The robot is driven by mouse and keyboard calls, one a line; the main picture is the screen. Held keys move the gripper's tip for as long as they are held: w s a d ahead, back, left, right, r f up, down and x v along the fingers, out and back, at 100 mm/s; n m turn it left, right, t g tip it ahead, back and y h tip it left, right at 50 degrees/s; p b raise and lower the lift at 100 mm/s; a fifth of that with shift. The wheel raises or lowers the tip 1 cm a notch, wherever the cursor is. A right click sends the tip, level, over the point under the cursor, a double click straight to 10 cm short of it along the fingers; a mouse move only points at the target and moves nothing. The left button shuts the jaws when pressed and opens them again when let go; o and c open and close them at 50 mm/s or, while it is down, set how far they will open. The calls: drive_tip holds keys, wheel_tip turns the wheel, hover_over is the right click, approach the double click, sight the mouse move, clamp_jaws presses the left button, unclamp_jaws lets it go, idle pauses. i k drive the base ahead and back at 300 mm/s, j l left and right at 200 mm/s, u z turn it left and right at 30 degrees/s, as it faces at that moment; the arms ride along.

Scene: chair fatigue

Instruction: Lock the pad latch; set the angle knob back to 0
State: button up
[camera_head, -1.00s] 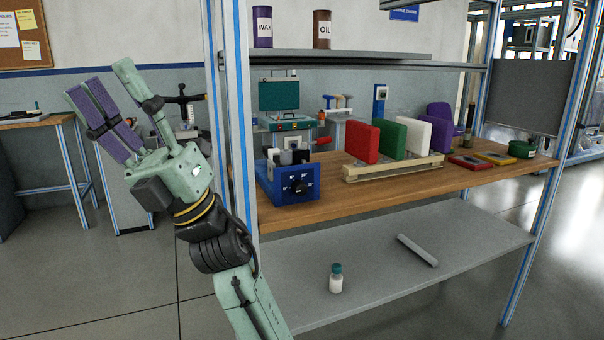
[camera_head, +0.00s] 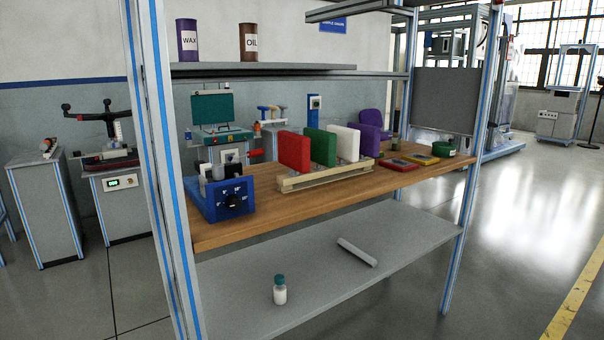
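The black angle knob (camera_head: 234,203) is on the front of a blue box (camera_head: 209,205) at the left end of the wooden bench. White degree marks surround it; its pointer is too small to read. Light and dark pieces stand in the top of the box. Red (camera_head: 294,152), green (camera_head: 321,147) and white (camera_head: 347,143) pads stand upright in a pale rack (camera_head: 300,183). I cannot make out a pad latch. My gripper is out of view.
A frame post (camera_head: 165,180) stands close left of the blue box. WAX (camera_head: 187,42) and OIL (camera_head: 249,45) cans sit on the upper shelf. Floor at the right is open.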

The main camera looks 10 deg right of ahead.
sight(255, 152)
drive_tip(key=i+j, duration=0.2)
drive_tip(key=i, duration=0.2)
drive_tip(key=i+j, duration=0.25)
drive_tip(key=i, duration=0.2)
drive_tip(key=i+j+u, duration=0.1)
drive_tip(key=i, duration=0.3)
drive_tip(key=j, duration=0.1)
